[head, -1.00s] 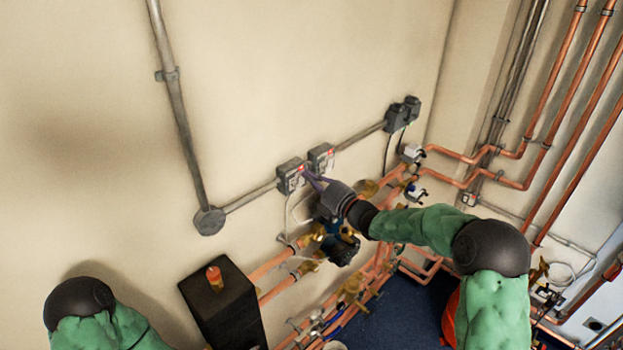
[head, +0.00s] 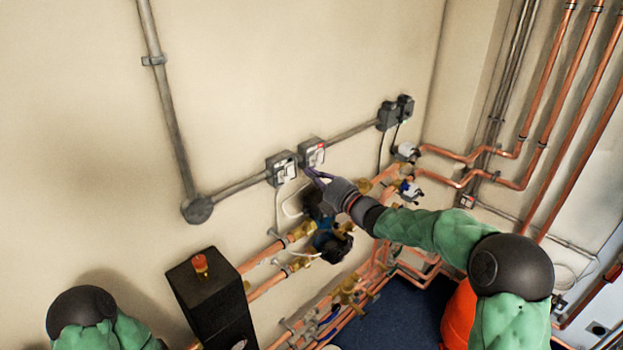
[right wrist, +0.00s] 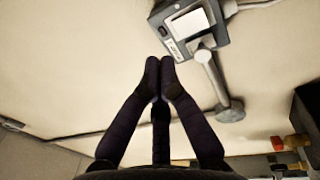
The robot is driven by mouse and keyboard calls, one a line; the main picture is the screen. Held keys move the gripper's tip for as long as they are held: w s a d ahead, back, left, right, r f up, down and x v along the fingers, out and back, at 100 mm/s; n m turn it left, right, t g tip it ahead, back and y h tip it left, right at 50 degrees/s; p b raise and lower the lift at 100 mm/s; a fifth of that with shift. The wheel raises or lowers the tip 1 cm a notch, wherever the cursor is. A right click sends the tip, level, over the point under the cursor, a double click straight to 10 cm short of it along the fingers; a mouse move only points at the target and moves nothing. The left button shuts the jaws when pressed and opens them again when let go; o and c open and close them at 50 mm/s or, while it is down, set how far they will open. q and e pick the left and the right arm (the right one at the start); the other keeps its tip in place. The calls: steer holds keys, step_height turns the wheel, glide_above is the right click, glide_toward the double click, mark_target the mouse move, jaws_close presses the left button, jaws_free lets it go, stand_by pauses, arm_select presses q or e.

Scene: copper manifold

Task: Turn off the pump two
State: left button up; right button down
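Two grey switch boxes with white faces sit side by side on the wall. The left switch box (head: 281,168) shows no red, and the right switch box (head: 312,152) shows a red mark. My right gripper (head: 309,172) is just below and in front of the right box, near the left one too. In the right wrist view its fingertips (right wrist: 160,62) are together and empty, just below a switch box (right wrist: 190,24); contact cannot be told. A blue and black pump (head: 331,242) sits below on copper pipes. My left gripper is out of view.
A grey conduit (head: 240,189) links the boxes to a round junction box (head: 197,210). Two dark boxes (head: 388,116) are farther right. A black cabinet (head: 210,300) stands lower left. Copper pipes (head: 345,295) crowd the area below my right arm.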

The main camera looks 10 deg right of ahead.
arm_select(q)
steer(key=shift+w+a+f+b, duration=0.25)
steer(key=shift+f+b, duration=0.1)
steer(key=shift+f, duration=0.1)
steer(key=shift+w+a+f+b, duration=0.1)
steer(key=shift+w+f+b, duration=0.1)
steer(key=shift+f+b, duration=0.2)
arm_select(e)
steer(key=r+v, duration=0.2)
steer(key=v, duration=0.5)
steer(key=shift+s+d, duration=0.2)
steer(key=shift+s, duration=0.2)
steer(key=shift+f, duration=0.1)
